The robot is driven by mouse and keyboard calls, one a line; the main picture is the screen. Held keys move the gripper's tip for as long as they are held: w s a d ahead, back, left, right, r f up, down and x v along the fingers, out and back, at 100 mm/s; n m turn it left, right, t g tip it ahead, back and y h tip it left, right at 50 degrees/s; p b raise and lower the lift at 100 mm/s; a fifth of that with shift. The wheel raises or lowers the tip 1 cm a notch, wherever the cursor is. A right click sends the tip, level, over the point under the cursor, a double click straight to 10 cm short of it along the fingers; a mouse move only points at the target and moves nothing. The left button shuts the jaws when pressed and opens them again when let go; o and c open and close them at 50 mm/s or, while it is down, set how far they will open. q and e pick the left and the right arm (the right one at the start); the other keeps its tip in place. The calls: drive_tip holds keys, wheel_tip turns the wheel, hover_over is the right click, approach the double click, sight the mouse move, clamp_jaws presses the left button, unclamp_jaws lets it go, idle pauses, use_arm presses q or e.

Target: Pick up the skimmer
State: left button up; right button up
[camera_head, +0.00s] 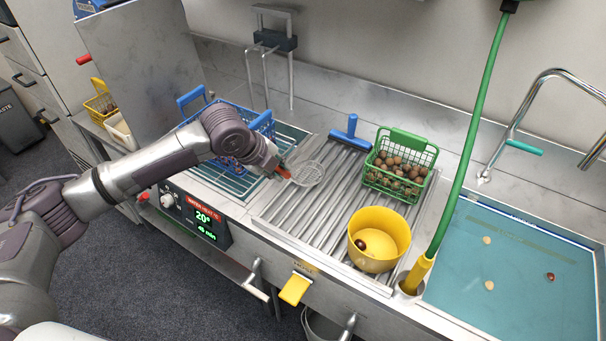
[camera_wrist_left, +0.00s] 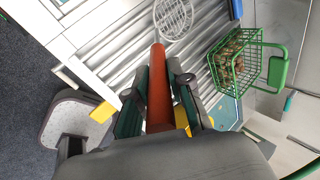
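The skimmer has a round wire mesh head (camera_head: 308,173) and an orange-red handle (camera_wrist_left: 160,85). In the head view the head shows over the ribbed drain surface, just right of my left gripper (camera_head: 279,168). In the left wrist view the handle lies between the two dark fingers of my left gripper (camera_wrist_left: 159,95), which are close against both its sides. The mesh head (camera_wrist_left: 173,18) points away from the gripper at the top of that view. Whether the skimmer touches the drain surface I cannot tell. My right gripper is not in view.
A blue wire basket (camera_head: 262,124) stands over the water bath at the left. A green basket of chestnuts (camera_head: 400,166) and a yellow bowl (camera_head: 378,233) stand on the ribbed surface (camera_head: 320,215). A blue-handled tool (camera_head: 349,134) lies behind. A green hose (camera_head: 470,150) hangs at the right.

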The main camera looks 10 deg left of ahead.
use_arm(q)
clamp_jaws()
drive_tip(key=shift+r, duration=0.5)
drive_tip(key=s+d+r+b, duration=0.3)
drive_tip(key=s+d+r, duration=0.1)
drive_tip(key=d+r, duration=0.6)
drive_tip(key=shift+s+d+b, duration=0.3)
drive_tip(key=shift+s+d, duration=0.05)
drive_tip(key=shift+s, duration=0.05)
